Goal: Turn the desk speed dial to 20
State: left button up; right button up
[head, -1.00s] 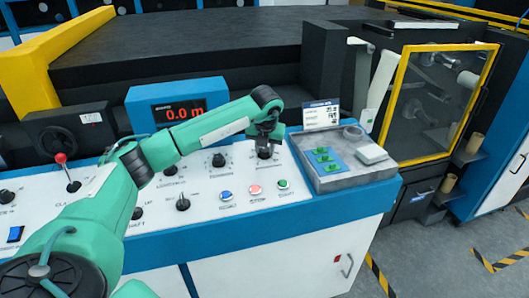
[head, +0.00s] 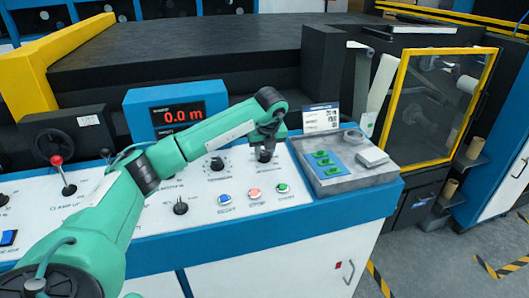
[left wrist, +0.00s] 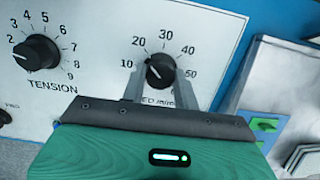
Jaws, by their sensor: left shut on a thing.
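The desk speed dial (left wrist: 160,70) is a black knob on the white panel, with marks from 10 to 50 around it. A pale mark on the knob faces up-left, seemingly between 10 and 20; I cannot read it exactly. My left gripper (left wrist: 161,84) has one grey finger on each side of the knob and is shut on it. In the head view the left gripper (head: 266,146) reaches down onto the dial (head: 264,157) at the right end of the panel. My right gripper is not in view.
The tension knob (left wrist: 37,53) is left of the dial. Blue, red and green buttons (head: 254,193) sit in front of it. A grey tray (head: 345,181) with green pieces stands to the right. The display (head: 181,114) behind reads 0.0 m.

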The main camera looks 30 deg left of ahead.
pick_arm(q)
jog(key=shift+r, duration=0.1)
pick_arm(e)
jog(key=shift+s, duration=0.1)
pick_arm(q)
jog(key=o, duration=1)
jog(key=b+v, duration=0.1)
jog(key=v, duration=1.2)
jog(key=shift+d+r, duration=0.1)
jog(key=shift+r, duration=0.25)
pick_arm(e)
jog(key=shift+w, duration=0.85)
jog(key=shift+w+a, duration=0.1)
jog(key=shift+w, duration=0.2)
pick_arm(q)
jog(key=shift+s+f, duration=0.1)
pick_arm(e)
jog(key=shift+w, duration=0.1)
